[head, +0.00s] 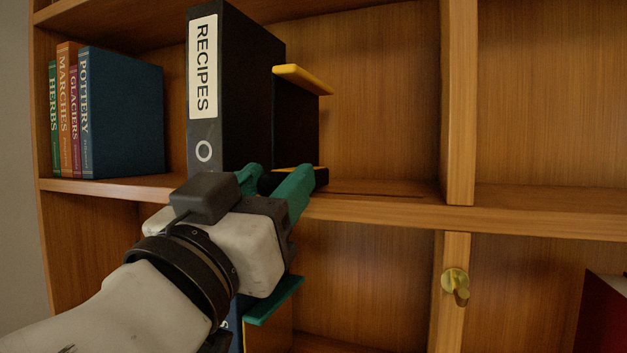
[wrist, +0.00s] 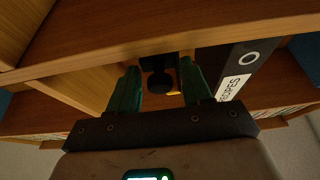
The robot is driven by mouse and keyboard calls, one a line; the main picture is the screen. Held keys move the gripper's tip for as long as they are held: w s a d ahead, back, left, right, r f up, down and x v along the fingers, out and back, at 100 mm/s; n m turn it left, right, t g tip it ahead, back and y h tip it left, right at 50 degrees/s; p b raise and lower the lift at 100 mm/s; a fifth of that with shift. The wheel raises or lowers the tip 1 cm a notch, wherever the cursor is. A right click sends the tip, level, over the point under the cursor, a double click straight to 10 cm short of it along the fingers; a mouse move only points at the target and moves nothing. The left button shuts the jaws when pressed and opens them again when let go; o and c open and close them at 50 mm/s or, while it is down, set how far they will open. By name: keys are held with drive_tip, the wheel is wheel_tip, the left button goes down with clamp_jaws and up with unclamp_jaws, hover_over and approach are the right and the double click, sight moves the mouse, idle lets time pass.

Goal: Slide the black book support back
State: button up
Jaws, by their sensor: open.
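The black book support (head: 296,125) stands on the upper shelf, against the right side of the black RECIPES binder (head: 228,90). It is an upright black panel with a yellow top edge and a yellow strip low down. My gripper (head: 277,175) is open at the shelf's front edge, its teal fingers pointing in at the support's lower front and hiding part of it. In the wrist view, my gripper (wrist: 159,72) has a black knob-like part (wrist: 158,82) between its fingers, seemingly on the support's front. I cannot tell whether either finger touches it.
Several upright books (head: 120,115) stand at the left of the same shelf. The shelf right of the support is bare up to a wooden divider (head: 459,100). A brass knob (head: 455,283) sticks out below. A teal item (head: 273,300) lies under my wrist, and a red one (head: 603,315) is at lower right.

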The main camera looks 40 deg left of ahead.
clamp_jaws()
idle(0.3)
drive_tip(key=w+d, duration=0.2)
drive_tip(key=d, duration=0.9)
drive_tip(key=shift+w+b, duration=0.3)
drive_tip(key=shift+b, duration=0.1)
drive_tip(key=shift+d, duration=0.1)
unclamp_jaws()
